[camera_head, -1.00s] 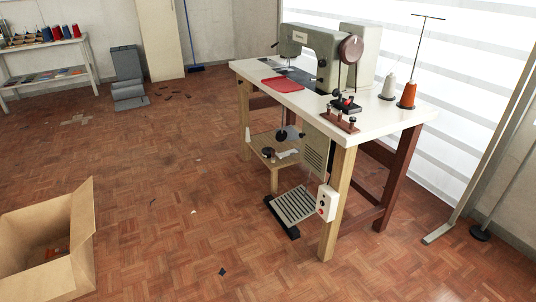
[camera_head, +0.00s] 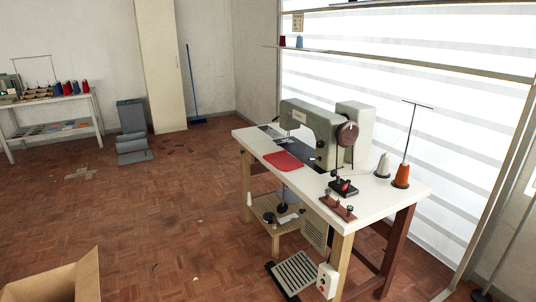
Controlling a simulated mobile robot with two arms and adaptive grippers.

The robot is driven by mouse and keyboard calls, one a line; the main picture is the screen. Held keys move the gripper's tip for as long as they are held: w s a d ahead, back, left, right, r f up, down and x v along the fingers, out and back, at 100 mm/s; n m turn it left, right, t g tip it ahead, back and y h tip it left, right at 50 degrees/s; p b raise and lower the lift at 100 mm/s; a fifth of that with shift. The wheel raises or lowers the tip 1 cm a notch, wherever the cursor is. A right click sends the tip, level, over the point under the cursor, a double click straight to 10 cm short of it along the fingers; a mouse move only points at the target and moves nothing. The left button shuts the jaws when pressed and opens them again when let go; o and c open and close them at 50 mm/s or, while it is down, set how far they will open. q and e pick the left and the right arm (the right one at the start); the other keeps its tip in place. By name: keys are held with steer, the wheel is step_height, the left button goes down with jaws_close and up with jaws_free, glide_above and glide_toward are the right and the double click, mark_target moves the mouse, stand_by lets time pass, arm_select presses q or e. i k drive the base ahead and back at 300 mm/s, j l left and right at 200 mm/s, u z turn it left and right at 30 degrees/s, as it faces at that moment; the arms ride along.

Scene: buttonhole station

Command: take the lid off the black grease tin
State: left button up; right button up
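A small dark round thing (camera_head: 268,217) sits on the low wooden shelf under the sewing table. It may be the black grease tin, but it is too small to tell, and I cannot make out a lid on it. Neither of my grippers is in view.
The white-topped sewing table (camera_head: 405,195) carries a green sewing machine (camera_head: 312,127), a red cloth or pad (camera_head: 284,161), and white (camera_head: 383,166) and orange (camera_head: 401,176) thread cones. A ridged foot pedal (camera_head: 297,273) is below. A cardboard box (camera_head: 60,283) stands front left. The middle floor is mostly clear.

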mark_target(268, 216)
steer(key=i+j+z, duration=0.3)
steer(key=i+j, duration=0.15)
steer(key=i, duration=0.2)
steer(key=i+j+z, duration=0.35)
steer(key=i+j, duration=0.2)
steer(key=i+j+z, duration=0.3)
steer(key=i+j, duration=0.2)
steer(key=j, duration=0.35)
